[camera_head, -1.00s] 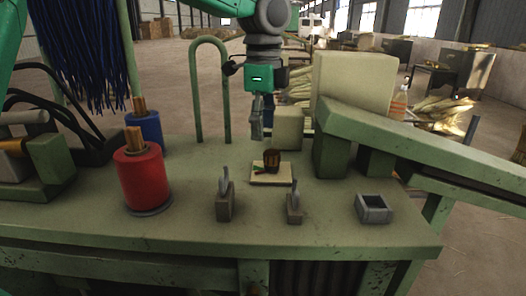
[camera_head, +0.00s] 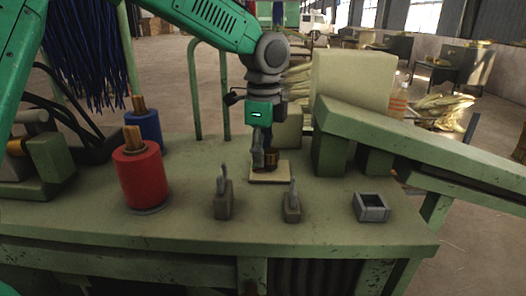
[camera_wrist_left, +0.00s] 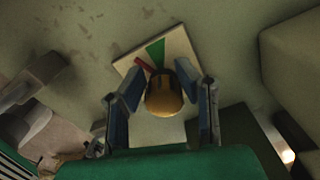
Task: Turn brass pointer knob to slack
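The brass pointer knob (camera_wrist_left: 164,100) sits on a pale square plate (camera_wrist_left: 177,42) on the green bench. The wrist view shows its rounded yellow top, with a green wedge and a red mark on the plate beyond it. In the head view the knob (camera_head: 271,160) is partly hidden by my left gripper (camera_head: 264,157). My left gripper is low over the plate, pointing down. In the wrist view its two fingers stand on either side of the knob, apart, with the knob between them. Whether the tips touch it is unclear. My right gripper is not in view.
Two upright grey levers (camera_head: 222,195) (camera_head: 292,200) stand in front of the plate. A small grey open box (camera_head: 371,208) is to the right. Red (camera_head: 140,178) and blue (camera_head: 143,125) spools stand left. A sloping green chute (camera_head: 400,140) is at right.

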